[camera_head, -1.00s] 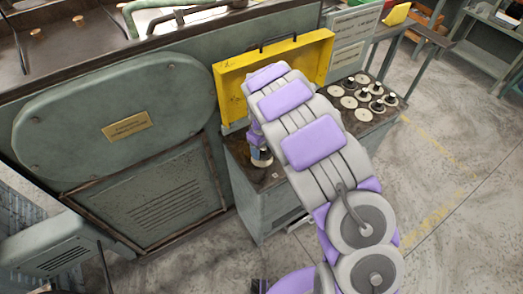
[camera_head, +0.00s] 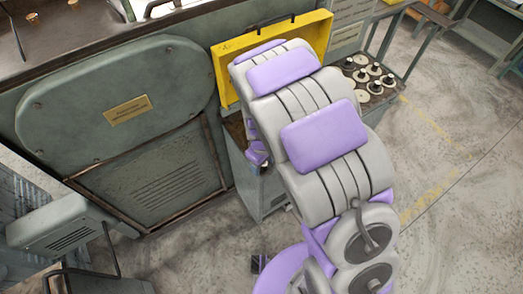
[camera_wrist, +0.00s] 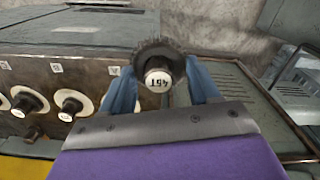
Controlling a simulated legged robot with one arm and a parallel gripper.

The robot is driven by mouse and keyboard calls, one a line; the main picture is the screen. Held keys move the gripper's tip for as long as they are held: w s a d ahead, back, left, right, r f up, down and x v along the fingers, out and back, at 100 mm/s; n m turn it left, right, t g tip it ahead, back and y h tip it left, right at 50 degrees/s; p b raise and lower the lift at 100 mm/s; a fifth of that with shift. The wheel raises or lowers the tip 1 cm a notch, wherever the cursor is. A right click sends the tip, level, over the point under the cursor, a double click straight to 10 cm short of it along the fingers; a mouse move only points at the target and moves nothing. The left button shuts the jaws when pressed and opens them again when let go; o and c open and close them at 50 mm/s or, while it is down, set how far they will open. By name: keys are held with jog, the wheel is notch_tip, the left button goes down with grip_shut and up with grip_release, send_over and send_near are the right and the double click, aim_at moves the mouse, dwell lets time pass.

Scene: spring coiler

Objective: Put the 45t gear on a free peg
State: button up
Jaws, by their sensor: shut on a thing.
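In the wrist view, my gripper (camera_wrist: 158,82) has its two blue fingers closed on a dark toothed gear (camera_wrist: 153,49). A white round cap on the gear carries an upside-down label that seems to read 45T. The gear is held in the air. Black pegs on white discs (camera_wrist: 70,104) stand out from a dark panel at the left, apart from the gear. In the head view, the gear board (camera_head: 388,97) with several pegs and white discs lies right of my arm, which partly covers it. My fingertips and the held gear are hidden there.
An open yellow cover (camera_head: 222,82) stands behind my arm. A large green-grey machine (camera_head: 120,100) fills the left. A grey-green cabinet (camera_head: 262,195) is below my arm. Open floor (camera_head: 450,180) lies to the right.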

jog(key=shift+s+r, duration=0.2)
jog(key=shift+s, duration=0.3)
jog(key=shift+s+r, duration=0.1)
jog(key=shift+r, duration=0.15)
jog(key=shift+r+p, duration=1)
jog(key=shift+r, duration=1.15)
